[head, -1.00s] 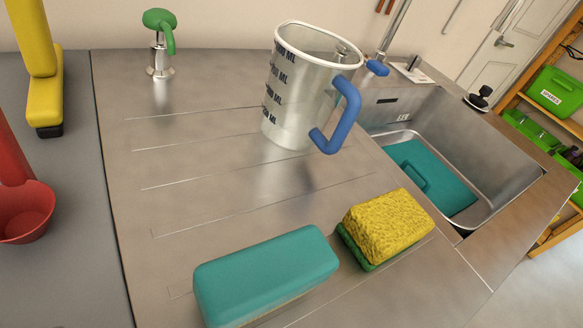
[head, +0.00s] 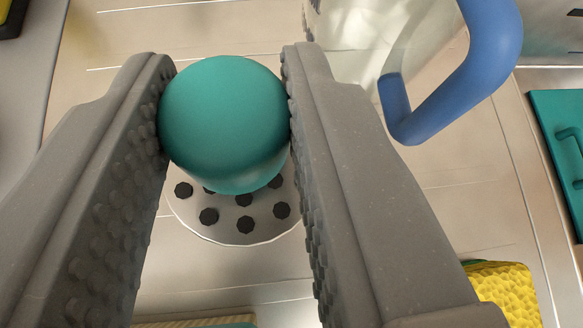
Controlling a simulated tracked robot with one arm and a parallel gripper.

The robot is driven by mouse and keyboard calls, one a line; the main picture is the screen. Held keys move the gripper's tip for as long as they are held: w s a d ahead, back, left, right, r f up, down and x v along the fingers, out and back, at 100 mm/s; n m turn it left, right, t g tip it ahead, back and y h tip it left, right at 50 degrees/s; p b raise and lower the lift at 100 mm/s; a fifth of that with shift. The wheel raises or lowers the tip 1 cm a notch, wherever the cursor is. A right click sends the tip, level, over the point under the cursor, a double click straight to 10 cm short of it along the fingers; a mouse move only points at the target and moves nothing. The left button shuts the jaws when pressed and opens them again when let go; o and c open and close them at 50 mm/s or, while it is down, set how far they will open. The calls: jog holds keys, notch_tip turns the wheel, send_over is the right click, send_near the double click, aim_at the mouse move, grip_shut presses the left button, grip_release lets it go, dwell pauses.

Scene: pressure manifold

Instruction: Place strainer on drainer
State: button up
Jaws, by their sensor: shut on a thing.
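My gripper (head: 225,125) is shut on the teal round knob of the strainer (head: 245,228), in the middle of the head view. Its two grey studded fingers press the knob from left and right. Below the knob shows a pale disc with several black holes, partly hidden by the knob and fingers. The disc is over the steel counter; I cannot tell whether it touches it. Faint grooves run across this steel draining surface (head: 200,30). No drain opening shows.
A clear jug (head: 360,40) with a blue handle (head: 470,85) stands close by the right finger. A teal panel with a handle (head: 560,150) lies at the right edge. A yellow sponge (head: 505,290) is at lower right. Part of a teal object (head: 235,325) shows at the bottom.

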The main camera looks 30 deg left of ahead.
aim_at(223, 160)
jog(key=f, duration=0.2)
jog(key=a+f+b, duration=0.1)
jog(key=f, duration=0.1)
jog(key=shift+d+f+b, duration=0.1)
jog(key=shift+f+b, duration=0.5)
jog(key=shift+f, duration=0.95)
jog(key=shift+f, duration=0.15)
jog(key=o, duration=1)
jog(key=shift+c, duration=0.2)
jog(key=shift+s+d+r, duration=0.15)
jog(key=shift+s+r, duration=0.05)
jog(key=shift+r, duration=0.1)
jog(key=p+v, duration=0.2)
jog(key=v, duration=0.9)
jog(key=shift+s+d, duration=0.15)
jog(key=shift+d, duration=0.1)
